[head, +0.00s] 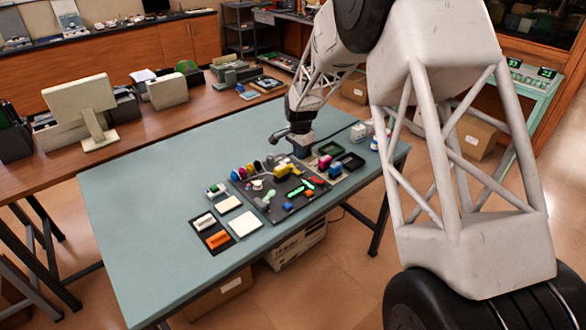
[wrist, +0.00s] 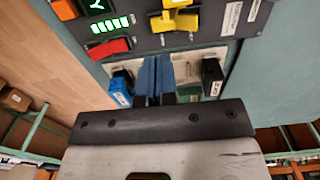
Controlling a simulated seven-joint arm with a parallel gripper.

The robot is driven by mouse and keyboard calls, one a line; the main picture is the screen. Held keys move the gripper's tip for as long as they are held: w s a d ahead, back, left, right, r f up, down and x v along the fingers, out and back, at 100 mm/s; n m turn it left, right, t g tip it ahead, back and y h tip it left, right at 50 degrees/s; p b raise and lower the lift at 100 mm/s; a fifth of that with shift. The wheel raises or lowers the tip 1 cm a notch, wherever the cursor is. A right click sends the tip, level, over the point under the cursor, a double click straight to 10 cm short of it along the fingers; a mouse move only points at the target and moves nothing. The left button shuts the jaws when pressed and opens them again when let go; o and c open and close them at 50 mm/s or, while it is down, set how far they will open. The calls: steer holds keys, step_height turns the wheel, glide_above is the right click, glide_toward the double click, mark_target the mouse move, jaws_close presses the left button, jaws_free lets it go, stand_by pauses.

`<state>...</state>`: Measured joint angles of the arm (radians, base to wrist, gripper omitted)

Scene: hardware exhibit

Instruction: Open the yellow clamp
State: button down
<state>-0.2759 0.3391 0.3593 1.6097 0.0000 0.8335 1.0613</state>
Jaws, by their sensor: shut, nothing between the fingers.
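The yellow clamp (head: 284,171) sits on the dark exhibit board (head: 286,208) on the table. It also shows in the wrist view (wrist: 176,17) at the top edge, partly cut off by the frame. My gripper (wrist: 158,62) shows there with its two blue fingers side by side, shut and empty. The fingertips point toward the board's edge, just below the clamp in the picture, and appear apart from it. In the head view my arm reaches over the far right part of the table, and the fingertips are hard to make out. Whether the clamp is open cannot be told.
On the board, a green lit strip (wrist: 110,24), a red part (wrist: 109,47) and an orange part (wrist: 64,9) lie left of the clamp. The table's left side (head: 140,220) is clear.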

steer(key=shift+r, duration=0.65)
steer(key=shift+s, duration=0.1)
steer(key=s+d+r+n+t, duration=0.1)
steer(key=s+d+r+n, duration=0.1)
steer(key=s+d+r, duration=0.7)
steer(key=s+d+r+n, duration=0.2)
steer(key=s+d+r, duration=0.4)
steer(key=s+r, duration=0.6)
steer(key=s+d+n, duration=0.2)
steer(key=s+d, duration=0.2)
steer(key=s, duration=1.2)
steer(key=s+d+n+t, duration=0.1)
steer(key=s+d, duration=0.4)
steer(key=s, duration=1.1)
steer(key=shift+s+r+n+t, duration=0.15)
steer(key=shift+r+n+t, duration=0.2)
steer(key=shift+n, duration=0.55)
